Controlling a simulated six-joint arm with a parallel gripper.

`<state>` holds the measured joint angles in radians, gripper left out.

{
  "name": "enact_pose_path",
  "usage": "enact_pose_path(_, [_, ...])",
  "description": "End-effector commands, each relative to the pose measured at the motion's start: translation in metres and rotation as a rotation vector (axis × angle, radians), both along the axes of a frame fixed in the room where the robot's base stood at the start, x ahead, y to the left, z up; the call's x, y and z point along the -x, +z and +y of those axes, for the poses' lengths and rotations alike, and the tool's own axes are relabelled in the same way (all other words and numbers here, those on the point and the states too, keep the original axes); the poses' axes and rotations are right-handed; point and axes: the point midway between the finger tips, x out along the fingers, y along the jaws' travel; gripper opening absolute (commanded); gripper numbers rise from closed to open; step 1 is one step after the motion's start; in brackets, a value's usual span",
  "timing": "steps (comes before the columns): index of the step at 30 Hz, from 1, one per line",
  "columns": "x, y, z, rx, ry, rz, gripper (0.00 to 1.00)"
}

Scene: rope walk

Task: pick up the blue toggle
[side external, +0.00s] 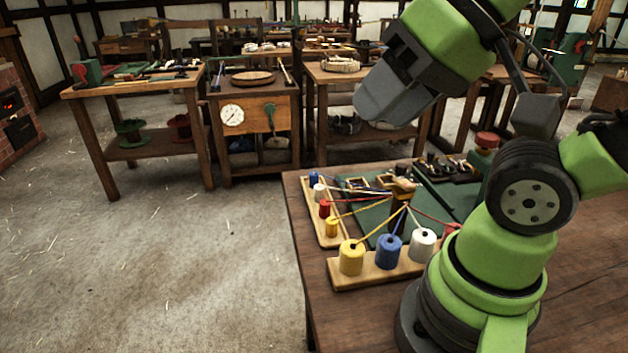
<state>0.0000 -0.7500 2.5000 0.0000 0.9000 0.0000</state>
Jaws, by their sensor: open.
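Two blue pieces show in the side external view. A larger blue cylinder (388,251) stands upright on the front wooden strip, between a yellow and a white one, with cord rising from it. A small blue cylinder (314,179) sits at the far end of the left wooden strip. I cannot tell which, if either, is the toggle. My gripper (378,108) is open, in the air above and behind the bench, well apart from both blue pieces. Its fingertips are hard to make out, and no object shows in it.
A yellow cylinder (351,258) and a white cylinder (422,245) flank the larger blue one. Cords run to a wooden post (400,213) on a green mat (362,213). A dark tool tray (450,170) lies behind. The bench's right side (590,270) is bare.

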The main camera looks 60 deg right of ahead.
Motion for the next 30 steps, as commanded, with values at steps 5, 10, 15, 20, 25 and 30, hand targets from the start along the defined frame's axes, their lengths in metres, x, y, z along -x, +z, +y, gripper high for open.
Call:
enact_pose_path(5, [0.000,0.000,0.000,0.000,0.000,0.000,0.43])
enact_pose_path(10, [0.000,0.000,0.000,0.000,0.000,0.000,0.43])
enact_pose_path(15, [0.000,0.000,0.000,0.000,0.000,0.000,0.56])
enact_pose_path(20, [0.000,0.000,0.000,0.000,0.000,0.000,0.57])
enact_pose_path(25, [-0.004,0.001,-0.001,0.005,0.002,0.003,0.57])
enact_pose_path(30, [-0.036,0.006,-0.011,0.051,0.026,0.027,0.57])
